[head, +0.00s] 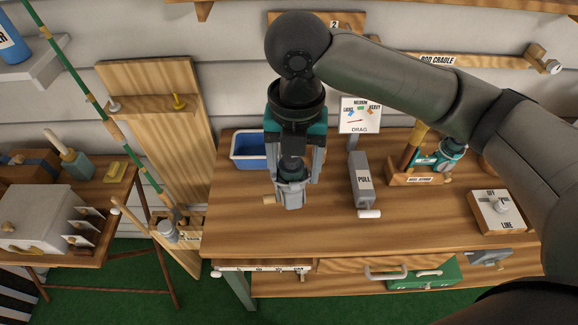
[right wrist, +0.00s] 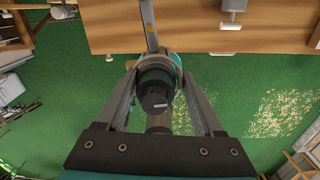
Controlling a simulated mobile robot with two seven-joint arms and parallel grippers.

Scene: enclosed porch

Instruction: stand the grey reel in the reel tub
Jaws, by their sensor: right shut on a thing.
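My right gripper (head: 293,180) points down over the wooden bench and is shut on the grey reel (head: 290,196). The reel has a small tan knob at its left side. In the right wrist view the reel (right wrist: 155,92) sits between the two fingers (right wrist: 157,110), seen end-on, with a thin bar sticking out from it. A blue tub with a pale rim (head: 248,166), which appears to be the reel tub, stands at the back left of the bench. The gripper is in front and to the right of it and hides its right end. My left gripper is not in view.
A grey PULL block (head: 363,180) with a drag dial behind it stands right of the reel. A wooden stand with a teal reel (head: 438,160) and a line box (head: 497,211) are farther right. A rod (head: 90,90) leans at left. The bench front left is clear.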

